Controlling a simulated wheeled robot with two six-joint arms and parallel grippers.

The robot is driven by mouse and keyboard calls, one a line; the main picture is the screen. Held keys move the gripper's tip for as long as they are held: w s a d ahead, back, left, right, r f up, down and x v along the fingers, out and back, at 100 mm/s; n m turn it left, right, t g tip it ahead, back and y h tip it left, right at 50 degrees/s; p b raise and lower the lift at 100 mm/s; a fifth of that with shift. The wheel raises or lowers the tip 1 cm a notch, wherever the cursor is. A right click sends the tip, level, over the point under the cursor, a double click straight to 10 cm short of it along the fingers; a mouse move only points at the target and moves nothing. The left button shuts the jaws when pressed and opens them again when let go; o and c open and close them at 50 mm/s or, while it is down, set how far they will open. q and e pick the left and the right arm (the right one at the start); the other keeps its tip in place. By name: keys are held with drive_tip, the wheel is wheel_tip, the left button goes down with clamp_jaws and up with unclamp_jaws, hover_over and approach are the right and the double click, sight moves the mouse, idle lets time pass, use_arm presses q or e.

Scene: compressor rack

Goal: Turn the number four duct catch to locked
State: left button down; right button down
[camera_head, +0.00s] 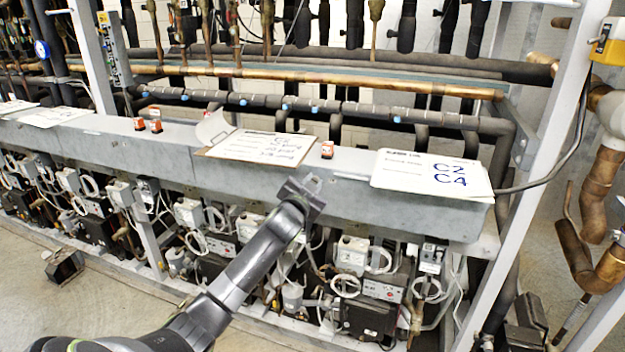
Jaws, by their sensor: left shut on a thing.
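A long grey duct (358,205) runs across the rack at mid height. My left gripper (313,184) reaches up from the lower left to the duct's front face, right of the middle of the view. It is shut on a small grey duct catch there. The jaws hide most of the catch, so I cannot tell its turn angle or read a number on it. My right gripper is not in view.
A clipboard with paper (258,147) and a white card marked C2 C4 (425,172) lie on the duct's top. Small orange-and-white blocks (327,149) stand there too. Compressors and cables (365,285) fill the space below. A grey post (535,180) stands at the right.

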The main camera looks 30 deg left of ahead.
use_arm(q)
drive_tip(key=m+p, duration=0.3)
drive_tip(key=m, duration=0.3)
drive_tip(key=shift+r+m+p, duration=0.1)
drive_tip(key=shift+m+p, duration=0.2)
drive_tip(key=m+p, duration=0.1)
drive_tip(key=m, duration=0.1)
drive_tip(key=m+p, duration=0.1)
drive_tip(key=m, duration=0.2)
drive_tip(key=shift+d+f+p, duration=0.1)
drive_tip(key=shift+f+p, duration=0.1)
drive_tip(key=shift+p, duration=0.2)
drive_tip(key=shift+m, duration=0.3)
drive_tip(key=c, duration=1.3)
unclamp_jaws()
drive_tip(key=shift+s+d+f, duration=0.1)
drive_tip(key=shift+s+d, duration=0.05)
drive_tip(key=shift+s, duration=0.5)
drive_tip(key=b+v, duration=0.3)
drive_tip(key=v, duration=1.3)
